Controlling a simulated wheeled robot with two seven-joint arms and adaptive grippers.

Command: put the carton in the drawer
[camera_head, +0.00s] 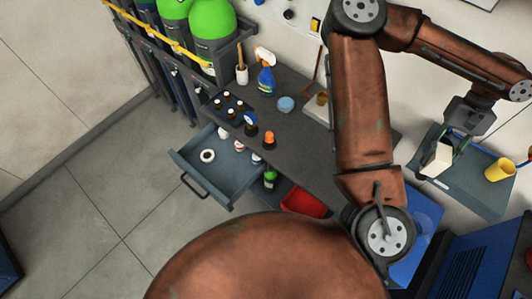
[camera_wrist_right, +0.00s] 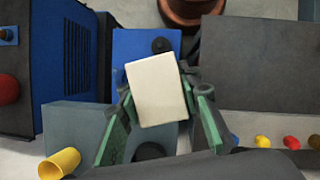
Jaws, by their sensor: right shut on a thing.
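The carton (camera_head: 437,161) is a plain off-white box at the right of the head view. My right gripper (camera_head: 450,148) is shut on it, above a grey tray-like surface. In the right wrist view the carton (camera_wrist_right: 157,90) sits tilted between the green-padded fingers of the gripper (camera_wrist_right: 163,122). The drawer (camera_head: 228,176) is pulled open under the dark workbench at the left. It holds a white ring and several small bottles, with bare floor towards its front. My left gripper is not in view.
A yellow cup (camera_head: 499,170) stands beside the carton on the grey surface (camera_head: 473,192). The dark bench (camera_head: 300,140) carries several small bottles, a blue spray bottle (camera_head: 266,79) and a blue round tub (camera_head: 285,104). A red bin (camera_head: 303,202) is below. Gas cylinders (camera_head: 210,22) stand behind.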

